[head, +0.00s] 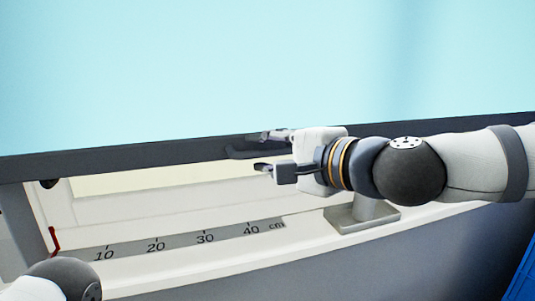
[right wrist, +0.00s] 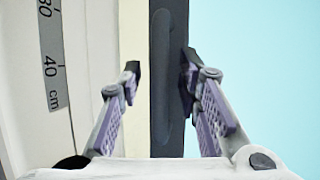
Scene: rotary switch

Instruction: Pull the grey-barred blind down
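The pale blue blind (head: 200,70) fills the upper part of the head view. Its dark grey bar (head: 110,156) runs across the window, with a dark handle (head: 238,154) on it. My right gripper (head: 262,152) is open at the handle, one finger above it and one below. In the right wrist view the bar (right wrist: 168,140) and handle (right wrist: 162,75) run upright between the two spread fingers. The right-hand finger is close to the bar's edge; contact cannot be told. The left-hand finger stands apart from the bar. My left gripper is out of view.
A grey ruler strip marked in cm (head: 180,243) lies along the white sill (head: 300,253). A small red object (head: 54,240) is at its left end. A grey block-like stand (head: 350,218) sits on the sill below my right arm. A blue object (head: 524,275) is at the lower right.

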